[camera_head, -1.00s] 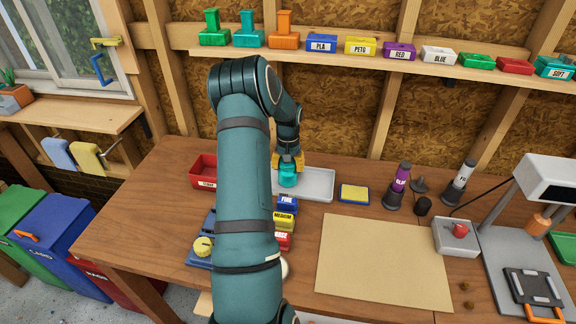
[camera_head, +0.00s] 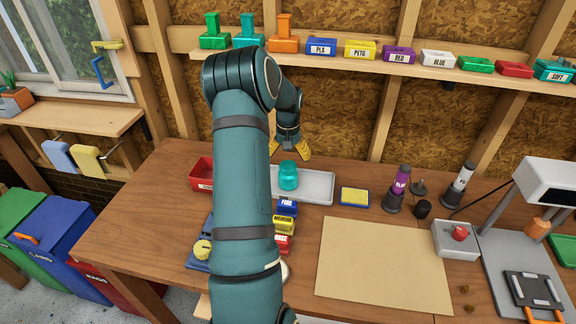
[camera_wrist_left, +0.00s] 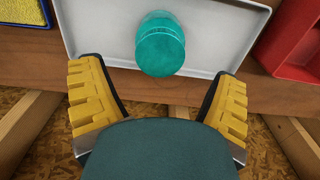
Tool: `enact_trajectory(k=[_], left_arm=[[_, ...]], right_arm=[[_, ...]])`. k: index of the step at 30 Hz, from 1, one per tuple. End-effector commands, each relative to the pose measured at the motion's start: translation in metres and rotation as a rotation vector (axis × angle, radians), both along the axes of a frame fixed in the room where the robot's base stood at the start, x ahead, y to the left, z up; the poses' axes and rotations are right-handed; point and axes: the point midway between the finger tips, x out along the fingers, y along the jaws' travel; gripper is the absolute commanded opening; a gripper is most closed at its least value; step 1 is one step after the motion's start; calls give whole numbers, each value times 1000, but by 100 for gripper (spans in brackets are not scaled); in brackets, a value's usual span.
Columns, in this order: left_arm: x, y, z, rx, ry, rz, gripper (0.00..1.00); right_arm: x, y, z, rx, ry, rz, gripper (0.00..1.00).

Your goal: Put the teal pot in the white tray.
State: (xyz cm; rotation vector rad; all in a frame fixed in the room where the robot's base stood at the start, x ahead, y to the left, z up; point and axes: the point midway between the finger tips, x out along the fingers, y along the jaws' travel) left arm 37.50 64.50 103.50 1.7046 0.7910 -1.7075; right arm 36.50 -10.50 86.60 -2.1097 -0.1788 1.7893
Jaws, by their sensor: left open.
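The teal pot (camera_head: 288,176) stands upright in the white tray (camera_head: 318,186), toward the tray's left part. In the left wrist view the pot (camera_wrist_left: 160,44) sits on the tray floor near one long rim of the tray (camera_wrist_left: 100,38). My left gripper (camera_head: 289,156) is open and empty, above and behind the pot, apart from it. In the left wrist view its yellow fingers (camera_wrist_left: 158,103) are spread wide with nothing between them. My arm hides part of the tray's left side in the head view. My right gripper is not in view.
A red bin (camera_head: 201,172) stands left of the tray. A yellow sponge-like block (camera_head: 354,196) lies right of it. Small labelled blocks (camera_head: 285,222) sit in front. A brown sheet (camera_head: 385,262) covers the table's middle. A loaded shelf (camera_head: 380,64) runs above the back.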

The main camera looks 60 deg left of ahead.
Motion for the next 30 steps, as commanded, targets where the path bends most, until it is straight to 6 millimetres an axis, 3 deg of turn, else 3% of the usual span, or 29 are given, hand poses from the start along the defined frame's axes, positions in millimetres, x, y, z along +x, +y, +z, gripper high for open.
enact_trajectory(k=[6, 12, 30], left_arm=[[0, 0, 43, 2, -1, 0, 89], [0, 0, 62, 1, -1, 0, 89], [0, 0, 65, -1, 1, 0, 89]], right_arm=[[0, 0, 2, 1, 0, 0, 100], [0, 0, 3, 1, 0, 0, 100], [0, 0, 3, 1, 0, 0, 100]])
